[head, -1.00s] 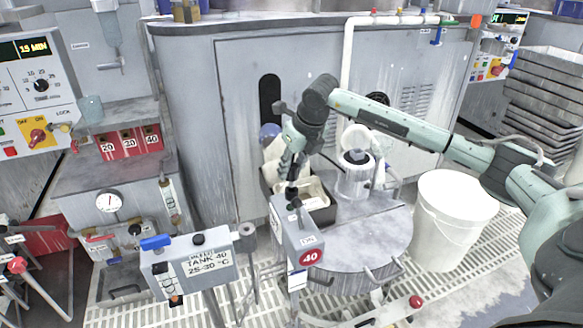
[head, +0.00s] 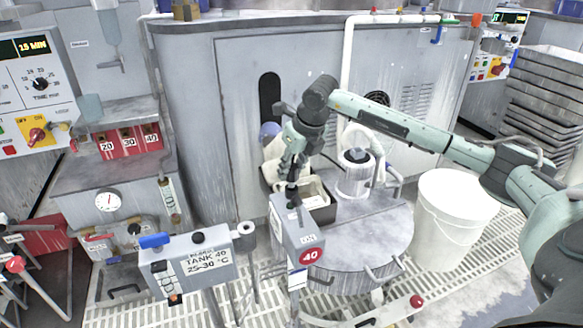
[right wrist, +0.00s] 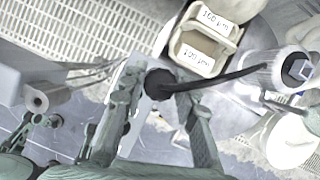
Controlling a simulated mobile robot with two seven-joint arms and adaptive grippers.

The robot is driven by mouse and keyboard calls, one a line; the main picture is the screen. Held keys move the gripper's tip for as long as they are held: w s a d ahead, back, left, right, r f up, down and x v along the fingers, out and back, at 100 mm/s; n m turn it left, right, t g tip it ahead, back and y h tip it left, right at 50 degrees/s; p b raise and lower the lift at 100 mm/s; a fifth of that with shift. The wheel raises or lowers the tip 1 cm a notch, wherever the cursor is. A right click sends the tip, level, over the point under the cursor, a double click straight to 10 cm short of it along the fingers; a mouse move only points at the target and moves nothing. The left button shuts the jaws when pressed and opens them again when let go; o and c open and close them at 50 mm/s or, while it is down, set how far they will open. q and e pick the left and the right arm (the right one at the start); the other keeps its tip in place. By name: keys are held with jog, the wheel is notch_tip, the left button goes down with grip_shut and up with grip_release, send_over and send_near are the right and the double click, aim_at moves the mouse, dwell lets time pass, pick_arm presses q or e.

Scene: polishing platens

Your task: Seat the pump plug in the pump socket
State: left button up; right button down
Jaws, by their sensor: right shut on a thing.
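My right gripper (head: 292,188) points down over the top of a grey post box (head: 297,236) marked ON and 40. In the right wrist view its fingers (right wrist: 162,96) are on either side of the black pump plug (right wrist: 159,84), shut on it. A black cable (right wrist: 225,76) runs from the plug to the right, towards a pale cylindrical pump (right wrist: 268,72). The plug is at the top of the box, where the pump socket seems to be; the socket is hidden under it. I cannot tell how deep the plug sits.
A round grey tank lid (head: 375,226) lies right of the box, with a tub of labelled beige containers (head: 318,200) behind it. A white bucket (head: 452,222) stands to the right.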

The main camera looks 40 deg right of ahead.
jog(key=shift+f+b, duration=1.05)
jog(key=shift+f, duration=0.4)
jog(key=c, duration=1.1)
grip_release()
jog(key=shift+r, duration=0.1)
jog(key=v, duration=1.2)
